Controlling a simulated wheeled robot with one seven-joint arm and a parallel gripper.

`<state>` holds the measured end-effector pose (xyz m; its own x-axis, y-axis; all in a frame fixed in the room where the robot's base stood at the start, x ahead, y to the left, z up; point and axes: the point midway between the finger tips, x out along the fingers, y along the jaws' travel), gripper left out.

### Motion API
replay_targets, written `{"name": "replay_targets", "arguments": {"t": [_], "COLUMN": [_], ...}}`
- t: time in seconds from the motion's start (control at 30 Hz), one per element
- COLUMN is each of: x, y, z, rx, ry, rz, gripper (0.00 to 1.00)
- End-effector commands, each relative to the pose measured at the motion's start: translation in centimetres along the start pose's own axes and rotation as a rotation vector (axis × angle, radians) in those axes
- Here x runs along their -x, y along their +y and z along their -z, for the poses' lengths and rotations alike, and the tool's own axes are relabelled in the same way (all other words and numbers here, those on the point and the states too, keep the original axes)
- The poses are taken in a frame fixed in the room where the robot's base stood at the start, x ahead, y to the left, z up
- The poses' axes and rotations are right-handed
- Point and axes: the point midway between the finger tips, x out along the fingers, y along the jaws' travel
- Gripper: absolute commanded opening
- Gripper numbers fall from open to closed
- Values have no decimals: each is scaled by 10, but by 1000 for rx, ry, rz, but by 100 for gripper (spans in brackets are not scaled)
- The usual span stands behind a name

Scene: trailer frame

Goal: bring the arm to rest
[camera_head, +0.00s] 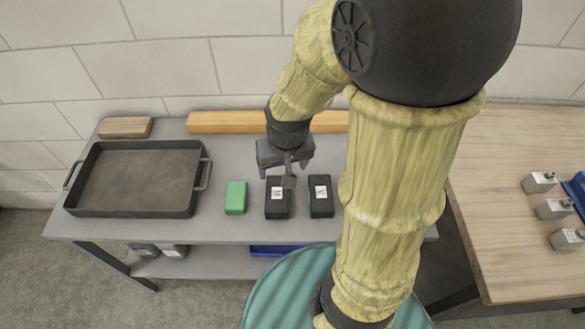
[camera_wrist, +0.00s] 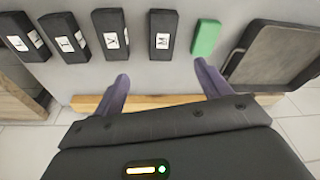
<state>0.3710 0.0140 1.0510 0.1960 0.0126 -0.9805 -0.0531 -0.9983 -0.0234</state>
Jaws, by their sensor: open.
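My gripper (camera_head: 284,168) hangs over the grey bench (camera_head: 225,160), near its back part, just behind a black labelled block (camera_head: 277,208). In the wrist view my gripper (camera_wrist: 161,76) shows two purple fingers spread apart with nothing between them. My arm is bent, reaching forward and down over the bench. The wrist view shows the labelled block (camera_wrist: 161,45) beyond the fingertips, apart from them. My arm hides part of the bench's right side in the head view.
A green block (camera_head: 236,197) and another black block (camera_head: 320,208) stand nearby. A dark tray (camera_head: 135,180) lies left. Wooden beam (camera_head: 225,122) runs along the back; a small wooden block (camera_head: 125,127) is back left. A wooden table (camera_head: 510,240) at right holds several grey blocks.

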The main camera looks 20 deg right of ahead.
Motion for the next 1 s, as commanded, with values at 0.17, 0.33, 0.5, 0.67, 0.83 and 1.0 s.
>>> {"name": "replay_targets", "arguments": {"t": [0.17, 0.33, 0.5, 0.67, 0.83, 1.0], "x": [13, 13, 14, 14, 14, 14], "y": [16, 16, 16, 16, 16, 16], "z": [-21, -22, -21, -21, -21, -21], "rx": [54, 60, 58, 58, 57, 57], "ry": [35, 35, 35, 35, 35, 35], "rz": [-11, -12, -12, -11, -11, -11], "gripper": [76, 76, 76, 76, 76, 76]}}
